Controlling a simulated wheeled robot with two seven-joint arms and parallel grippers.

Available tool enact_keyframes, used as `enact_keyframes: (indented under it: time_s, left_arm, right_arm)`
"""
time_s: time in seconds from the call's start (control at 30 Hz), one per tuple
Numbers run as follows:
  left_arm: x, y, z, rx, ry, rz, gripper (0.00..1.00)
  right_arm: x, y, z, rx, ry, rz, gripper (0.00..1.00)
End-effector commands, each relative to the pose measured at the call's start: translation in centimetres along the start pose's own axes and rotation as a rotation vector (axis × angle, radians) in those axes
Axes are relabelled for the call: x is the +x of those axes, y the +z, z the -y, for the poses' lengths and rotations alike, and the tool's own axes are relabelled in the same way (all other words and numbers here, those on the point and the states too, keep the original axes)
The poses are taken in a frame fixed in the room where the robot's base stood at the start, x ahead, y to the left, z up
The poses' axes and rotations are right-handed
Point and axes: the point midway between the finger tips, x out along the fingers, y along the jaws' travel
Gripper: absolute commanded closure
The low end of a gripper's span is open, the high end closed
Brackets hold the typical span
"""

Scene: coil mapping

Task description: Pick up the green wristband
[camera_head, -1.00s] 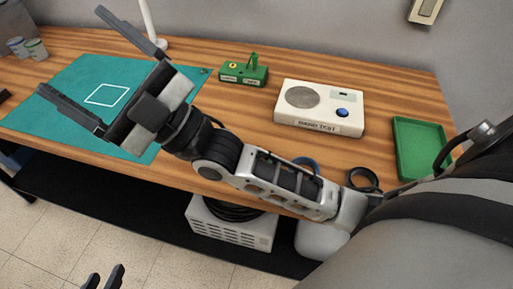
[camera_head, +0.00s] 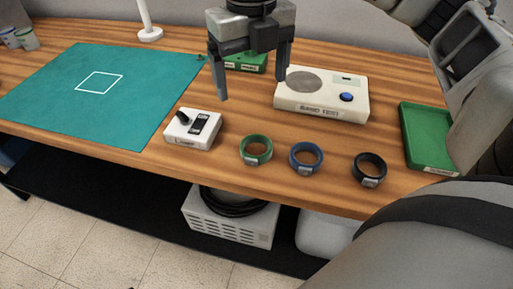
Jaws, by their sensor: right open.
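The green wristband (camera_head: 256,151) lies on the wooden table near the front edge, between a small white box and a blue wristband. My right gripper (camera_head: 252,92) points down above the table, behind and above the green wristband, in front of the green block. Its two fingers are spread with nothing between them. It is apart from the wristband. My left gripper is not in view.
A blue wristband (camera_head: 306,157) and a black wristband (camera_head: 369,169) lie to the right. A white switch box (camera_head: 193,127) is at left. The band tester (camera_head: 321,97) and a green tray (camera_head: 430,137) stand at right. A teal mat (camera_head: 60,110) covers the left side.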

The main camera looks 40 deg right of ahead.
Motion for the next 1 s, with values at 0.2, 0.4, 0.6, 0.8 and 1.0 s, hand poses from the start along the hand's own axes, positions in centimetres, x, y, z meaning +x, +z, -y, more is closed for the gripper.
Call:
enact_keyframes:
  time_s: [0.2, 0.4, 0.6, 0.8, 1.0]
  left_arm:
    - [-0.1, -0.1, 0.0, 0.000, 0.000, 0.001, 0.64]
    - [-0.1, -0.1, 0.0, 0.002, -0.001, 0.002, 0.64]
    - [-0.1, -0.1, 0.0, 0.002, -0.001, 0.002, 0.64]
    - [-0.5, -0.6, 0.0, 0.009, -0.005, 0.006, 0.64]
    - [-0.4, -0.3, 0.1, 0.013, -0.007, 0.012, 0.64]
  right_arm:
    - [4.9, -0.2, -0.1, -0.006, 0.001, -0.008, 0.15]
    - [8.2, -0.2, -0.2, -0.007, 0.004, -0.006, 0.15]
    - [9.5, -0.3, -0.1, -0.008, 0.004, -0.005, 0.15]
    - [12.1, -1.1, 0.1, -0.009, 0.004, -0.008, 0.15]
    - [14.3, -1.0, 0.1, -0.008, 0.005, -0.004, 0.15]
